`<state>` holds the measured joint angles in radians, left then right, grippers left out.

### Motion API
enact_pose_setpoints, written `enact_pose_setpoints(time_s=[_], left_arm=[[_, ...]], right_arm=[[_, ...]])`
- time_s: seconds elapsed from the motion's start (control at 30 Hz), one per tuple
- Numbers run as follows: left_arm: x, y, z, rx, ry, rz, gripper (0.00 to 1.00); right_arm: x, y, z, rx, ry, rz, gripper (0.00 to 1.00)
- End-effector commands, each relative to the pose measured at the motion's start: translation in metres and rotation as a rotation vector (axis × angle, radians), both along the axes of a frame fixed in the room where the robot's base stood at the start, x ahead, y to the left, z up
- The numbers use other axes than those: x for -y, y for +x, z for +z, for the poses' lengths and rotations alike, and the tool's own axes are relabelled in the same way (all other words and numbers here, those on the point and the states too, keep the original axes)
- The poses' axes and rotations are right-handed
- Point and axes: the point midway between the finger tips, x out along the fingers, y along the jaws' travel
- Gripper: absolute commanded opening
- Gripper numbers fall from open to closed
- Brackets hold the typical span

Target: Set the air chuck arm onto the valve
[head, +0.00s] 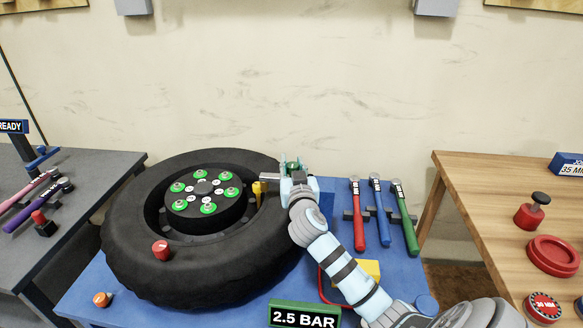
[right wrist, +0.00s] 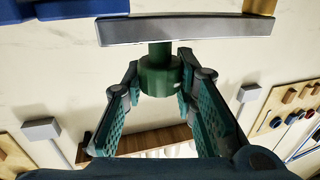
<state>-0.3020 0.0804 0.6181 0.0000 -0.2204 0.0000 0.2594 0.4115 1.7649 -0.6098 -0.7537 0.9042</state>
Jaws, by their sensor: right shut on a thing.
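The air chuck arm is a silver bar (head: 270,177) with a yellow chuck head (head: 258,190) at its left end, over the inner edge of the black tyre (head: 205,265). The bar (right wrist: 185,29) also crosses the top of the right wrist view, with a green knob (right wrist: 160,76) on a post. My right gripper (head: 292,168) is at this knob; in the right wrist view its fingers (right wrist: 160,85) are shut on it from both sides. I cannot make out the valve; the chuck head and rim hide that spot. My left gripper is not in view.
The wheel hub (head: 203,184) has several green-ringed nuts. A red cap (head: 161,250) sits on the tyre. Several hammers (head: 372,213) stand right of the arm. A "2.5 BAR" sign (head: 304,316) and a yellow block (head: 369,270) are at the front of the blue table (head: 80,290).

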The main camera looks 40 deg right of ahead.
Motion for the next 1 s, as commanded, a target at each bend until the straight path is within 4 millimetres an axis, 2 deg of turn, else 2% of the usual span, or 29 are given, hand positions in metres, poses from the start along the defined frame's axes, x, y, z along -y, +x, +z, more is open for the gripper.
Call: enact_pose_setpoints(time_s=[0.1, 0.13, 0.23, 0.53, 0.63, 1.0], left_arm=[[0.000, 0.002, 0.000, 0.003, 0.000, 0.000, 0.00], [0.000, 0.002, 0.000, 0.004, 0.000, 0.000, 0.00], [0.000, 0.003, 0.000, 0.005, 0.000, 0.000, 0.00], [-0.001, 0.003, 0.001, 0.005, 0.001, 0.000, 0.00], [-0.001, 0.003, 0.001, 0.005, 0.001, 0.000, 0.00], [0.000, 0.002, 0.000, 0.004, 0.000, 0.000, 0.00]], right_arm=[[-0.001, 0.001, 0.001, 0.002, 0.001, 0.003, 0.00], [-0.001, 0.001, 0.001, 0.002, 0.001, 0.003, 0.31], [-0.001, 0.001, 0.001, 0.002, 0.001, 0.003, 0.47], [-0.001, 0.000, 0.000, 0.001, 0.001, 0.002, 0.47], [-0.006, -0.008, 0.000, 0.000, 0.000, 0.003, 0.47], [-0.056, -0.086, -0.001, -0.001, 0.003, 0.005, 0.47]])
